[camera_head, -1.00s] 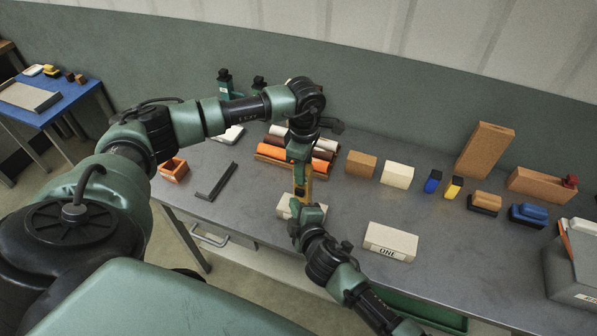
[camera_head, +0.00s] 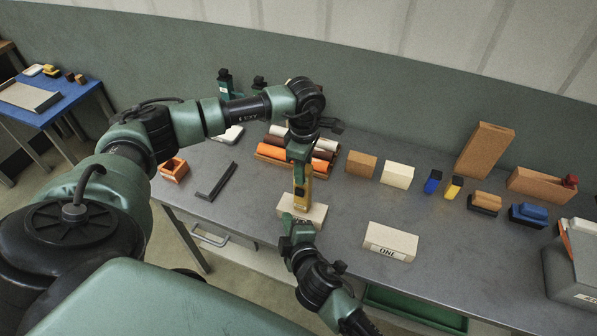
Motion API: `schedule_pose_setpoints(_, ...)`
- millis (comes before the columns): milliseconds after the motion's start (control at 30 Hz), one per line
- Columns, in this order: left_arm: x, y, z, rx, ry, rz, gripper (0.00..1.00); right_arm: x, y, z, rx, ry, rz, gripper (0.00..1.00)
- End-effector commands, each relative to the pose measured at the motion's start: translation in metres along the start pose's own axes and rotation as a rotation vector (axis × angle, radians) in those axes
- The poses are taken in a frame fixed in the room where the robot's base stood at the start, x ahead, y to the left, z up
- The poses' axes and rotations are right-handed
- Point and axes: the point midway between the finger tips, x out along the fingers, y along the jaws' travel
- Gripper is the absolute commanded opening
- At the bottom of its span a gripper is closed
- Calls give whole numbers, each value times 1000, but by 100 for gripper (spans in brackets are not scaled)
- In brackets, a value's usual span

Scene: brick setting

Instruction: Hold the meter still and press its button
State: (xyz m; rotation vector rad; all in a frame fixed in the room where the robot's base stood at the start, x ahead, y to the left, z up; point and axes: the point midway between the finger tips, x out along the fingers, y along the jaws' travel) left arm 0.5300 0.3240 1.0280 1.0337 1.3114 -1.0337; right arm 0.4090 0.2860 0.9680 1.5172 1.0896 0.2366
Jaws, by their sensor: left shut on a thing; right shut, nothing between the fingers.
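The meter (camera_head: 301,194) is a slim yellow tool with a dark face, standing upright at a cream block (camera_head: 314,211) near the table's front edge. My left gripper (camera_head: 300,162) comes down from above and is shut on the meter's upper part. My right gripper (camera_head: 290,238) is shut and empty, in front of and below the meter, apart from it in the picture. The button is too small to make out.
A cream block marked ONE (camera_head: 390,242) lies to the right on the grey table (camera_head: 350,278). Orange, white and brown rolls (camera_head: 275,157) lie behind the meter. A dark angle piece (camera_head: 216,182) and an orange box (camera_head: 173,169) are to the left.

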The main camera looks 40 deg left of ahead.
Motion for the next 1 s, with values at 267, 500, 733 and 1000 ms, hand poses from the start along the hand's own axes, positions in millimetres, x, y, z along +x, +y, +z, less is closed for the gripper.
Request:
schedule_pose_setpoints(267, 1, -1, 0, 0, 0, -2, 0, 0, 0, 0, 0, 0, 0, 0)
schedule_pose_setpoints(500, 1, 0, 0, 0, 0, -1, 60, 0, 0, 0, 0, 0, 0, 0)
schedule_pose_setpoints(733, -2, 0, 0, 0, 0, 0, 60, 0, 0, 0, 0, 0, 0, 0)
schedule_pose_setpoints(1000, -43, 2, 0, 0, -2, 5, 60, 0, 0, 0, 0, 0, 0, 0)
